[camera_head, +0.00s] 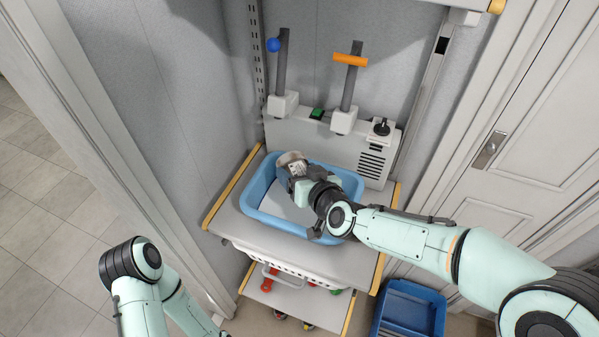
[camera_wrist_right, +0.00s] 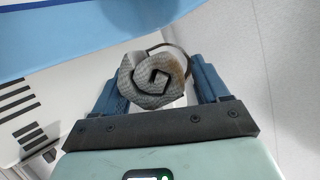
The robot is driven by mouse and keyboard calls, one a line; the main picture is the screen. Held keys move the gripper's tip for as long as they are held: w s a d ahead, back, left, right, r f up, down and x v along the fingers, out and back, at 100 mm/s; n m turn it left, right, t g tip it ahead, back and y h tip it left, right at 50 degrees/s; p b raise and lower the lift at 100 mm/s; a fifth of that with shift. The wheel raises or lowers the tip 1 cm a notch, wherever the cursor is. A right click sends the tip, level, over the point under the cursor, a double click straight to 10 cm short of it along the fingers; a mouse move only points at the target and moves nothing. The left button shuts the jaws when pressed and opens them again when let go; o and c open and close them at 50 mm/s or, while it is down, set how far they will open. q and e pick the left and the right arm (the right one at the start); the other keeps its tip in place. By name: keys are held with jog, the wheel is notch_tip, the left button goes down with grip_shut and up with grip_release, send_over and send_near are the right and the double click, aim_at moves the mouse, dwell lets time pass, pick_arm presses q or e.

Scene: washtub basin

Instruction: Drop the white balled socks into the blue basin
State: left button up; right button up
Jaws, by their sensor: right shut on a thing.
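The white balled socks (camera_head: 291,158) are a rolled, greyish-white bundle held at the tip of my right gripper (camera_head: 297,171). In the right wrist view the socks (camera_wrist_right: 152,82) show as a knitted spiral between the two blue fingers of the right gripper (camera_wrist_right: 158,86), which is shut on them. The blue basin (camera_head: 267,222) stands on the grey shelf. The socks and gripper appear over its back left part, and my right arm hides much of its right side. A blue edge (camera_wrist_right: 70,38) crosses the top left of the wrist view. My left gripper is out of view.
Behind the basin stands a grey-white unit (camera_head: 374,160) with two upright posts, a blue ball (camera_head: 273,45) and an orange bar (camera_head: 350,60). A white basket (camera_head: 290,268) hangs below the shelf. A blue bin (camera_head: 410,310) is on the floor at right.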

jog(key=o, duration=1.1)
jog(key=shift+c, duration=0.2)
jog(key=v, duration=1.3)
jog(key=shift+s, duration=0.2)
jog(key=shift+r, duration=0.1)
